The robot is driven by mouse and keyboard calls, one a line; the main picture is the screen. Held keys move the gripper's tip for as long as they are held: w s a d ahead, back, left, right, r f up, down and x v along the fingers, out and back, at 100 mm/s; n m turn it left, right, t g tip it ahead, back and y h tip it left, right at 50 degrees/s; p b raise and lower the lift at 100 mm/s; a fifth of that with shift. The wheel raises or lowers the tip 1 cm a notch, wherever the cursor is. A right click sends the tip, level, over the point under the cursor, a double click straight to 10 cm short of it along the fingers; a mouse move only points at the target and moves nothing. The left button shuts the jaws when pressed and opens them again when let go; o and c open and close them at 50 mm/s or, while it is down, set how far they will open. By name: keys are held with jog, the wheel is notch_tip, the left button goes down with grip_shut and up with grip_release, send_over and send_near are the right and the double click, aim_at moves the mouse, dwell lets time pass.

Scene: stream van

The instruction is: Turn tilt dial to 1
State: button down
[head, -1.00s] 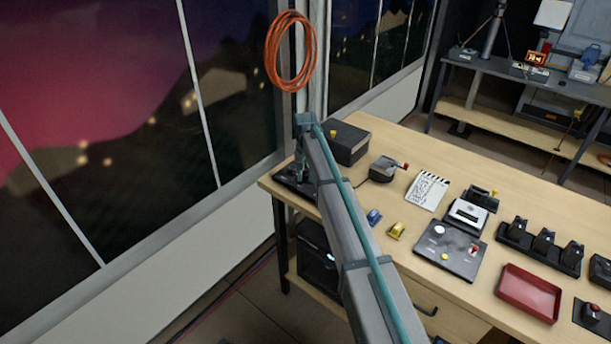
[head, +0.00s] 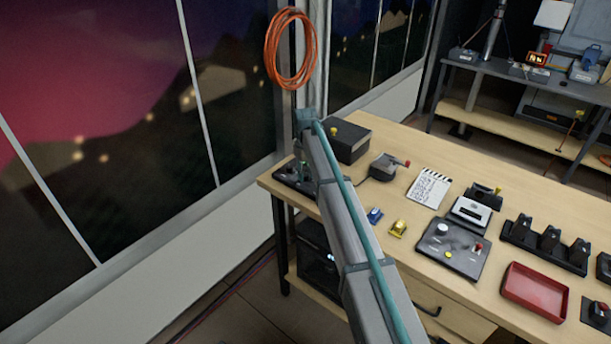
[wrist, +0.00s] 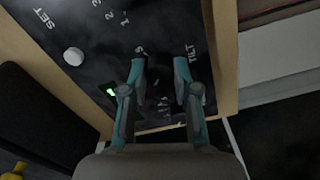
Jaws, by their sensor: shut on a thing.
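The black control panel (wrist: 100,55) fills most of the wrist view, with SET and TILT lettering, the numbers 1, 2 and 3, a white round button and a small lit green display. In the head view the panel (head: 284,178) lies at the table's left end, partly behind my arm. My gripper (wrist: 160,74) has its two teal fingers down at the panel, beside the TILT label, with a dark gap between them. It is shut on the tilt dial, which is dark and barely distinguishable there. Its pointer and setting cannot be read. In the head view my gripper (head: 301,168) is small and partly hidden.
A black box (head: 347,145) with a yellow knob stands just behind the panel. The panel is near the table's left edge.

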aim_at(306, 174)
jog(key=shift+n+b, duration=0.4)
jog(key=shift+n, duration=1.5)
jog(key=shift+r, duration=0.1)
jog(key=c, duration=0.9)
grip_release()
jog(key=shift+o, duration=0.2)
notch_tip(306, 174, up, 12)
